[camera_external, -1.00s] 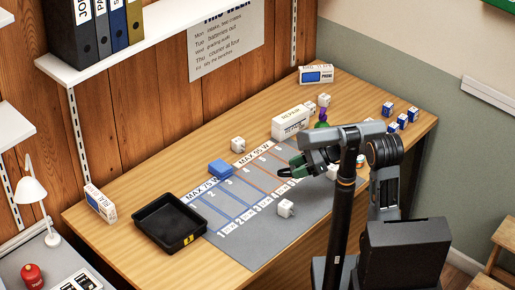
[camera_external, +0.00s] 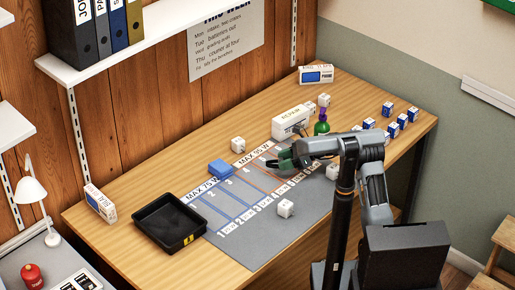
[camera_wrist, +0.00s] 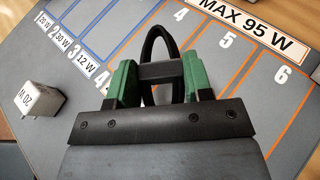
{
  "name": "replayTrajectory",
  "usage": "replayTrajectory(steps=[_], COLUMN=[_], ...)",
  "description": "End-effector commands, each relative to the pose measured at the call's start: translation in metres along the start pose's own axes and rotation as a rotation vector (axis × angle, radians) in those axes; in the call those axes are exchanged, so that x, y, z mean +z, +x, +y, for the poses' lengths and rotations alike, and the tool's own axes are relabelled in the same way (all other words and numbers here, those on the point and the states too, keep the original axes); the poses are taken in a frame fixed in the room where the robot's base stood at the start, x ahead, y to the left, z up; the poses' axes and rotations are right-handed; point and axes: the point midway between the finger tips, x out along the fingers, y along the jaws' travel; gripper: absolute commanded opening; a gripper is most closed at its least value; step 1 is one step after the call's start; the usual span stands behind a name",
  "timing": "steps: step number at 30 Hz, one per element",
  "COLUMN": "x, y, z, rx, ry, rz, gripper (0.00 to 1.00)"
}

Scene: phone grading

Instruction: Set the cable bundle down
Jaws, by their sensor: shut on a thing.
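My gripper (camera_external: 284,158) is over the grey mat (camera_external: 262,232), near the lanes at its MAX 95 W end. In the wrist view its green fingers (camera_wrist: 160,85) are shut on the cable bundle (camera_wrist: 160,38), a black loop that stands up between them. A dark band crosses the loop between the fingers. The mat's numbered lanes (camera_wrist: 200,48) lie beyond the loop, with 4, 5 and 6 readable. I cannot tell whether the bundle touches the mat.
White cube chargers stand on the mat (camera_external: 285,208) and on the table (camera_external: 238,145). A black tray (camera_external: 162,238) is at the mat's left end and a blue block (camera_external: 220,168) at its back edge. A REPAIR box (camera_external: 286,127) and green bottle (camera_external: 321,126) stand behind my arm.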

Motion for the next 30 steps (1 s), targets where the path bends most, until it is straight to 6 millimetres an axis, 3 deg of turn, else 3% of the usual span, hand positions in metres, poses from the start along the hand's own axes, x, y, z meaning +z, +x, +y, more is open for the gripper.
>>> replayTrajectory(steps=[7,15,26,27,30], x=[-0.008,-0.035,-0.038,-0.037,-0.037], y=[0.007,0.019,0.020,0.019,0.019], z=[-0.006,-0.007,-0.007,-0.007,-0.007], rx=[0.001,0.000,0.000,0.000,0.000], ry=[0.000,0.000,-0.001,-0.001,-0.001], rz=[0.000,-0.001,-0.001,0.000,0.000], gripper=[0.23,0.23,0.23,0.49,0.59])
